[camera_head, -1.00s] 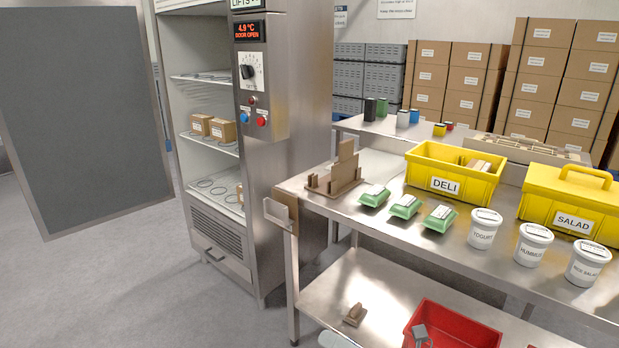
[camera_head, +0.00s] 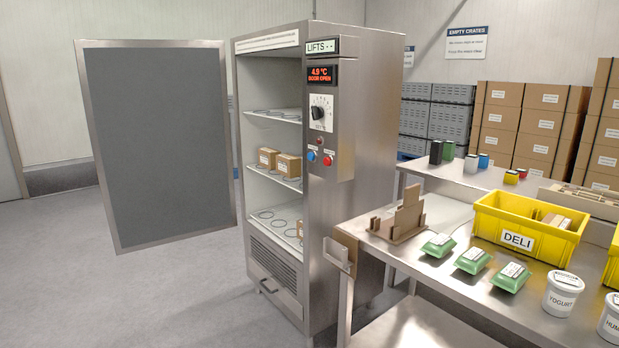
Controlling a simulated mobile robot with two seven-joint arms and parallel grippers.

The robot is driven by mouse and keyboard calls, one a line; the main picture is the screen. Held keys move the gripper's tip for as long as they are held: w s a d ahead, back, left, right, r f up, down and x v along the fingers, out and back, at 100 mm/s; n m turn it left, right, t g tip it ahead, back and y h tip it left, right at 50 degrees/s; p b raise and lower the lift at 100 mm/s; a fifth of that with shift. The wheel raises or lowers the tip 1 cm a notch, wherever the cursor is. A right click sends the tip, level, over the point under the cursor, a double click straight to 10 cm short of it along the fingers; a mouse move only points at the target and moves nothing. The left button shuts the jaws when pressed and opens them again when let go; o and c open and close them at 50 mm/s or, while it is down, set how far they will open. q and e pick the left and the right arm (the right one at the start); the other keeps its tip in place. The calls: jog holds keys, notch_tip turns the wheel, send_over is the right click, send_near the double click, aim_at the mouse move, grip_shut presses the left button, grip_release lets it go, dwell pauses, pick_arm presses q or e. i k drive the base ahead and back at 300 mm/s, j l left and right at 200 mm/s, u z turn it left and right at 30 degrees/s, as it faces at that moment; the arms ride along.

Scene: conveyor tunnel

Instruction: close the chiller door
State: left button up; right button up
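The chiller (camera_head: 361,110) is a tall steel cabinet in the middle of the head view. Its door (camera_head: 160,145), a grey panel with a metal frame, stands wide open to the left of the cabinet. The chiller display (camera_head: 320,75) reads 4.9 °C and DOOR OPEN. Small brown boxes (camera_head: 288,166) sit on the inner shelves, among wire rings. No door handle can be made out on the panel side that faces me. Neither of my grippers is in view.
A steel table (camera_head: 452,275) stands right of the chiller, close to its front corner, with green packs (camera_head: 472,260), white tubs (camera_head: 562,292) and a yellow DELI crate (camera_head: 530,222). Stacked cartons (camera_head: 545,125) stand behind. The floor (camera_head: 130,290) left and front of the chiller is clear.

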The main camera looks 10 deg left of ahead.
aim_at(157, 111)
jog(key=i+j+u, duration=0.15)
jog(key=i+u, duration=0.6)
jog(key=i+l+u, duration=0.2)
jog(key=i+u, duration=0.15)
jog(key=i, duration=0.2)
jog(key=i+u, duration=0.3)
jog(key=i, duration=0.2)
jog(key=i+u, duration=0.35)
jog(key=i, duration=0.2)
jog(key=i+u, duration=0.3)
jog(key=i, duration=0.2)
jog(key=i+u, duration=0.3)
jog(key=i, duration=0.25)
jog(key=i+j+z, duration=0.15)
jog(key=i, duration=0.35)
jog(key=i+j+z, duration=0.2)
jog(key=i, duration=0.25)
jog(key=i+j+z, duration=0.1)
jog(key=z, duration=0.35)
jog(key=i+j+z, duration=0.25)
jog(key=z, duration=0.15)
jog(key=i+j+z, duration=0.2)
jog(key=z, duration=0.25)
jog(key=i+j+z, duration=0.1)
jog(key=j+z, duration=0.55)
jog(key=z, duration=0.2)
jog(key=j+z, duration=0.45)
jog(key=i+l, duration=0.05)
